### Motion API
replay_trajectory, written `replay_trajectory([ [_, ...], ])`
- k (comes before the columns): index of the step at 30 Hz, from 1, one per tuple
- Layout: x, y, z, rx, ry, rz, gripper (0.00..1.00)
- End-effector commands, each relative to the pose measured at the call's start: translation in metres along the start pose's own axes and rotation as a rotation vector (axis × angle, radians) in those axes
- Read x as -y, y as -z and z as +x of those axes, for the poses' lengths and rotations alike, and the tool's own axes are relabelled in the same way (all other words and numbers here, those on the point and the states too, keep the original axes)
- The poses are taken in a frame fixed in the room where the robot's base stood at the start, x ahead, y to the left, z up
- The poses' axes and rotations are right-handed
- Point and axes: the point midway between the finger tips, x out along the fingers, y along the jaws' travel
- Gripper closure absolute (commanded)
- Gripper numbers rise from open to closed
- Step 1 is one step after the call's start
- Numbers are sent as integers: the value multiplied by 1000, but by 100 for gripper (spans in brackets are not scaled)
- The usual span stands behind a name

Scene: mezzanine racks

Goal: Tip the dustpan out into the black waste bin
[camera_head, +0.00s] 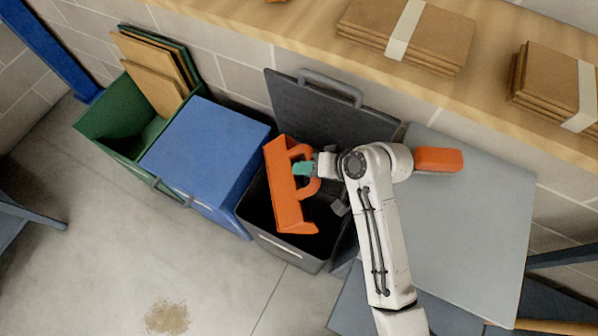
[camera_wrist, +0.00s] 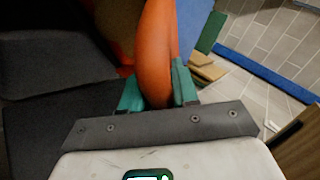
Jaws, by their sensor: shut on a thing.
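The orange dustpan (camera_head: 286,192) is over the open black waste bin (camera_head: 278,238), tilted steeply on its side. My gripper (camera_head: 306,169) is shut on the dustpan's curved handle. In the wrist view, the teal fingers of my gripper (camera_wrist: 158,92) press on both sides of the orange handle (camera_wrist: 155,50). The bin's dark lid (camera_head: 310,105) stands open against the wall behind. The bin's inside is dark and partly hidden by the dustpan and my arm. I cannot tell whether anything is left in the pan.
A closed blue bin (camera_head: 205,155) stands left of the black bin. Left of it, an open green bin (camera_head: 110,122) holds cardboard. A grey tabletop (camera_head: 465,215) lies on the right. A wooden shelf (camera_head: 300,38) with cardboard stacks (camera_head: 440,38) runs behind. A brown patch (camera_head: 167,316) marks the floor.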

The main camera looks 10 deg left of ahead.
Motion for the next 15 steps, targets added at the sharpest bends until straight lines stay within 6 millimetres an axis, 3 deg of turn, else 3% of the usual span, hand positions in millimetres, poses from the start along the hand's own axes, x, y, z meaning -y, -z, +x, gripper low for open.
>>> replay_trajectory([
  [15, -37, 4, -9, 1, 308, 130, 100],
])
